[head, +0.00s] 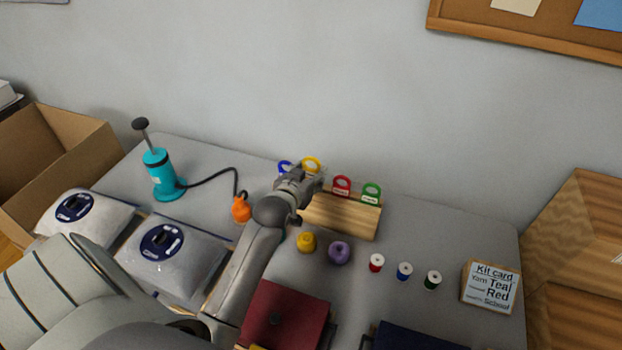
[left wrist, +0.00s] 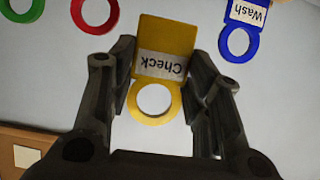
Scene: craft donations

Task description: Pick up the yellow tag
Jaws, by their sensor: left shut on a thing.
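The yellow tag (head: 311,163) has a ring top and stands in line with the other tags at the wooden rack (head: 340,216). In the left wrist view the yellow tag (left wrist: 168,42) reads "Check" upside down and lies between the two fingers. My left gripper (head: 308,178) is shut on it, and the same gripper (left wrist: 165,65) frames the tag from both sides. The tag's lower part is hidden behind the gripper in the head view. I cannot tell whether it still touches the rack. My right gripper is not in view.
A blue tag (head: 285,167) is beside it; a red tag (head: 342,185) and green tag (head: 371,192) stand to the right. A teal pump (head: 160,175), an orange piece (head: 241,208), yellow and purple yarn (head: 339,252), several spools and a kit card (head: 491,286) share the table.

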